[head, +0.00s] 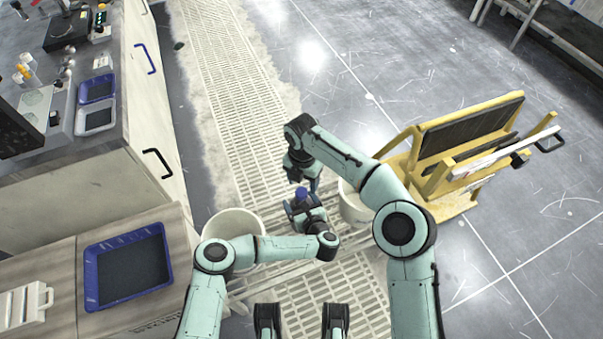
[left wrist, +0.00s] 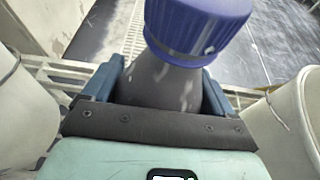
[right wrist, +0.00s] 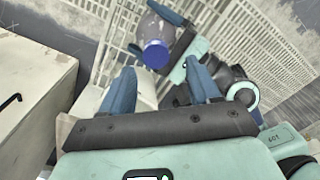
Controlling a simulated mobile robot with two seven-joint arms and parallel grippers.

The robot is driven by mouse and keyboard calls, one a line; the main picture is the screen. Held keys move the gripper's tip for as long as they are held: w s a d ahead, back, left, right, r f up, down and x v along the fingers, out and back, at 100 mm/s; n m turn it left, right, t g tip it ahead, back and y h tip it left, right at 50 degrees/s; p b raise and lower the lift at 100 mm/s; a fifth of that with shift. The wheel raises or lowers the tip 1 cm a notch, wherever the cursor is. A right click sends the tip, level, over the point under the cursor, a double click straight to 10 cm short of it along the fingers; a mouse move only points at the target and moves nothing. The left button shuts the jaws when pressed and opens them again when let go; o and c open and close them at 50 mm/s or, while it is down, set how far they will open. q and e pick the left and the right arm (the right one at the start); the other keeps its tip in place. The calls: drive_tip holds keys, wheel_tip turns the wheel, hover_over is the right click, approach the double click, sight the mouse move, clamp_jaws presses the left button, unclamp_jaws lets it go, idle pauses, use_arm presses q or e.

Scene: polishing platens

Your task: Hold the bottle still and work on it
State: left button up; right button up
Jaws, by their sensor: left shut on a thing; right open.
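The bottle has a ribbed blue cap (head: 301,193) and shows small between my two grippers in the head view. In the left wrist view the cap (left wrist: 197,28) is large and close, above the bottle's greyish shoulder (left wrist: 158,80). My left gripper (left wrist: 160,92) is shut around the bottle's body, one blue finger on each side. The right wrist view shows the clear bottle (right wrist: 156,30) in the left gripper, cap towards the camera. My right gripper (right wrist: 163,85) is open and empty, its fingers short of the cap. The bottle's lower part is hidden in the left wrist view.
White buckets stand left (head: 233,222) and right (head: 354,207) of the bottle on the grating floor (head: 235,75). A yellow cart (head: 430,150) stands at the right. A bench with a blue-rimmed tray (head: 128,268) is at the left. Open floor lies beyond.

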sight(301, 192)
drive_tip(key=m, duration=0.7)
drive_tip(key=shift+d+r, duration=0.2)
drive_tip(key=shift+r, duration=0.05)
drive_tip(key=m, duration=0.4)
drive_tip(key=shift+r, duration=0.15)
drive_tip(key=m, duration=0.5)
drive_tip(key=shift+a+r, duration=0.15)
drive_tip(key=shift+r, duration=0.1)
drive_tip(key=m, duration=0.6)
drive_tip(key=shift+a+r+m, duration=0.15)
drive_tip(key=shift+r+m, duration=0.15)
drive_tip(key=shift+r, duration=0.1)
drive_tip(key=m, duration=0.4)
drive_tip(key=shift+r, duration=0.3)
drive_tip(key=m, duration=0.3)
drive_tip(key=shift+a+r, duration=0.1)
drive_tip(key=shift+r, duration=0.1)
drive_tip(key=shift+f+m, duration=0.4)
drive_tip(key=shift+f, duration=3.6)
